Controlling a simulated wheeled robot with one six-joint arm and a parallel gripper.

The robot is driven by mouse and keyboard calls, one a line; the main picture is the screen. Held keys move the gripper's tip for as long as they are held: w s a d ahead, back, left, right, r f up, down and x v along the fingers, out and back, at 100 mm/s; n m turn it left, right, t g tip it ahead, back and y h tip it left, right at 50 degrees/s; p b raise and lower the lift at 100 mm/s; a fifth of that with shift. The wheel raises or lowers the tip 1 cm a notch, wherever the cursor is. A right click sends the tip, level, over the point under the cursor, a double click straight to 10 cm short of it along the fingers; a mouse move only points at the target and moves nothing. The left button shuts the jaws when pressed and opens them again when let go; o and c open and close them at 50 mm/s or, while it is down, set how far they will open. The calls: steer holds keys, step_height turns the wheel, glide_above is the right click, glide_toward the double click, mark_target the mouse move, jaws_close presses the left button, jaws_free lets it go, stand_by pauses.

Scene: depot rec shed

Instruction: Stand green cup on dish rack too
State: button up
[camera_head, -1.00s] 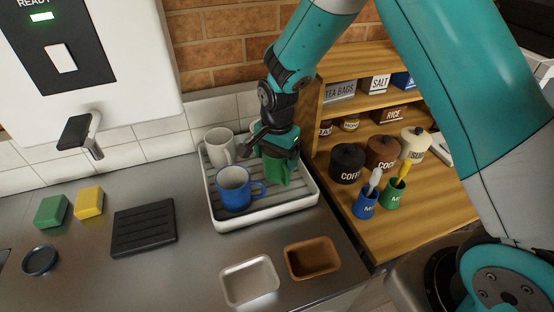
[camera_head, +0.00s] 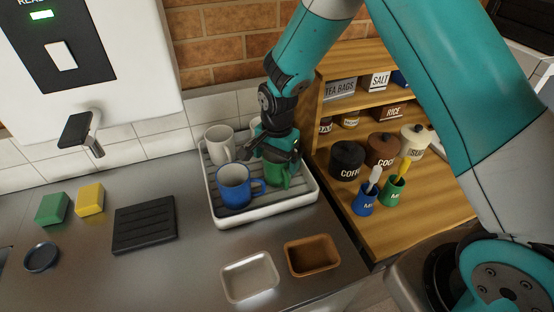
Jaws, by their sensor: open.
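The green cup (camera_head: 278,175) stands on the right part of the white dish rack (camera_head: 262,216), upright as far as I can see. My gripper (camera_head: 272,158) is open and is right at the cup's top, hiding its rim and upper part. I cannot tell whether the fingers touch the cup. A blue mug (camera_head: 235,188) stands on the rack just left of the green cup. A white mug (camera_head: 219,144) stands at the rack's back left.
A black ribbed mat (camera_head: 144,225), green sponge (camera_head: 52,208) and yellow sponge (camera_head: 90,199) lie left of the rack. A white tray (camera_head: 250,276) and brown tray (camera_head: 312,256) lie in front. A wooden shelf (camera_head: 400,228) with jars stands right. A tap (camera_head: 82,131) overhangs the counter.

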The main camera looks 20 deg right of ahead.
step_height(320, 180, up, 11)
steer(key=b, duration=0.3)
steer(key=s+a+r+n+y, duration=0.1)
steer(key=s+r+n, duration=0.2)
steer(key=s+n, duration=0.2)
steer(key=s+a+r+n+y, duration=0.1)
steer(key=s+r+n, duration=0.2)
steer(key=s, duration=0.9)
steer(key=s+a+r+n+y, duration=0.1)
steer(key=s+r+n, duration=0.3)
steer(key=s+n, duration=0.5)
steer(key=shift+y, duration=0.5)
